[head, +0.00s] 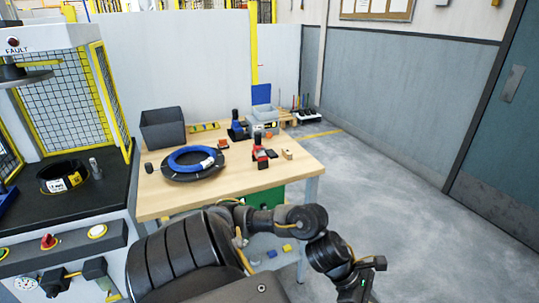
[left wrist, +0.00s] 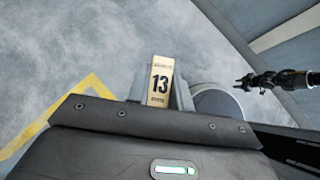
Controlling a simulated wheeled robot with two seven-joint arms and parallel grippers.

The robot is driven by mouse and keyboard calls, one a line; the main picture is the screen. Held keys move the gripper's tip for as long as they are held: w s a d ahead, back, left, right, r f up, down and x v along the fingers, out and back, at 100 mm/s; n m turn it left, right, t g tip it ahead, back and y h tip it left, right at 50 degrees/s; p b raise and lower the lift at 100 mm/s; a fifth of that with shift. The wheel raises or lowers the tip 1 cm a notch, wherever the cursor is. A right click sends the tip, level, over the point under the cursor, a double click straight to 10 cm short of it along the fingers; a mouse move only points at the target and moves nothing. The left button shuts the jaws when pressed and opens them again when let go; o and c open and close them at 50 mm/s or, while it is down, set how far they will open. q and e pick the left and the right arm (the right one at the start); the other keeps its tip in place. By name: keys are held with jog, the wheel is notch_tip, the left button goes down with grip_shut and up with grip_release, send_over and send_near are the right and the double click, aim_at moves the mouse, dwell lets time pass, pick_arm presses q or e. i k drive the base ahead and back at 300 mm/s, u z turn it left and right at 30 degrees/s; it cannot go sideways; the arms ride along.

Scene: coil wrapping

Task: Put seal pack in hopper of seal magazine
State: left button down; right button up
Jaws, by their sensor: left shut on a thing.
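In the head view one arm of mine crosses the bottom and ends in a dark tip at the lower right; the pack cannot be made out there. My right gripper (left wrist: 242,83) is small at the right of the left wrist view, apart from the pack; its jaws are unclear. I cannot tell which table item is the seal magazine.
A wooden table (head: 200,203) holds a blue coil (head: 178,160) on a black disc, a dark bin (head: 163,128), a red-black tool (head: 260,155), a blue-black tool (head: 237,131) and a grey box (head: 264,115). A fenced machine stands at left. Floor (head: 380,185) at right is clear.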

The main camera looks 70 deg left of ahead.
aim_at(265, 116)
jog(key=u, duration=0.8)
jog(key=i, duration=1.25)
jog(key=u, duration=0.9)
